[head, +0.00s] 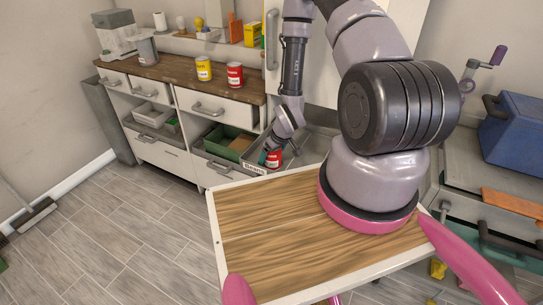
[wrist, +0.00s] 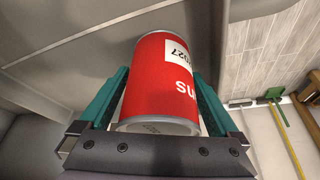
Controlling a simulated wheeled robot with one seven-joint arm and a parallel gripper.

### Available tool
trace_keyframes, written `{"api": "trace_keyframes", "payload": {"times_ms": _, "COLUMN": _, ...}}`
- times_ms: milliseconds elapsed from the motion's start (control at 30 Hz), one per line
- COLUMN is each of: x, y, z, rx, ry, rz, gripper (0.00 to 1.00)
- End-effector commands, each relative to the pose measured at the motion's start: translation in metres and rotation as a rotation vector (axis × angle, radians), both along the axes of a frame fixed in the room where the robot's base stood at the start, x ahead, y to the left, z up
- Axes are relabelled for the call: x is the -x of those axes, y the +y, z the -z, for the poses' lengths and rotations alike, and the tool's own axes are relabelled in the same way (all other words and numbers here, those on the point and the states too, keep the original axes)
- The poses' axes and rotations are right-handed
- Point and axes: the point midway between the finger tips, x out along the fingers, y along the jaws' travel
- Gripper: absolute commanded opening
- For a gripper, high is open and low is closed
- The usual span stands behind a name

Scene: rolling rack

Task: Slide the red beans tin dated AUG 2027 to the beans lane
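A red tin (wrist: 160,85) fills the middle of the wrist view. Its white date label shows "2027", and part of a word shows as "ns" upside down; the month is not clear. My gripper (wrist: 160,100) has its teal fingers on both sides of the tin, seemingly against it. In the head view the tin (head: 274,158) is low at the end of my arm, in the open grey lane (head: 302,158), whose front tag (head: 254,168) seems to read "Beans". My gripper (head: 267,156) is partly visible there. The tin's base contact is hidden.
Another red tin (head: 235,75) and a yellow tin (head: 203,69) stand on the wooden counter (head: 170,68). A green bin (head: 222,143) is left of the grey lane. A wood-topped cart (head: 270,240) stands in front.

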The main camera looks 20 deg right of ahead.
Motion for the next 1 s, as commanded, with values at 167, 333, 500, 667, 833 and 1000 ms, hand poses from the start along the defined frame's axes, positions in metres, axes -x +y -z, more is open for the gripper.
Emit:
{"api": "trace_keyframes", "payload": {"times_ms": 167, "x": 0.0, "y": 0.0, "z": 0.0, "rx": 0.0, "ry": 0.001, "rz": 0.0, "gripper": 1.0}}
{"api": "trace_keyframes", "payload": {"times_ms": 333, "x": 0.003, "y": -0.002, "z": -0.008, "rx": 0.0, "ry": 0.0, "rz": 0.0, "gripper": 1.0}}
{"api": "trace_keyframes", "payload": {"times_ms": 500, "x": 0.012, "y": -0.006, "z": -0.036, "rx": 0.001, "ry": -0.003, "rz": 0.0, "gripper": 1.0}}
{"api": "trace_keyframes", "payload": {"times_ms": 667, "x": 0.024, "y": -0.011, "z": -0.066, "rx": 0.001, "ry": -0.003, "rz": 0.001, "gripper": 1.0}}
{"api": "trace_keyframes", "payload": {"times_ms": 833, "x": 0.033, "y": -0.014, "z": -0.089, "rx": 0.0, "ry": -0.002, "rz": 0.0, "gripper": 1.0}}
{"api": "trace_keyframes", "payload": {"times_ms": 1000, "x": 0.038, "y": -0.015, "z": -0.099, "rx": 0.0, "ry": -0.001, "rz": 0.0, "gripper": 1.0}}
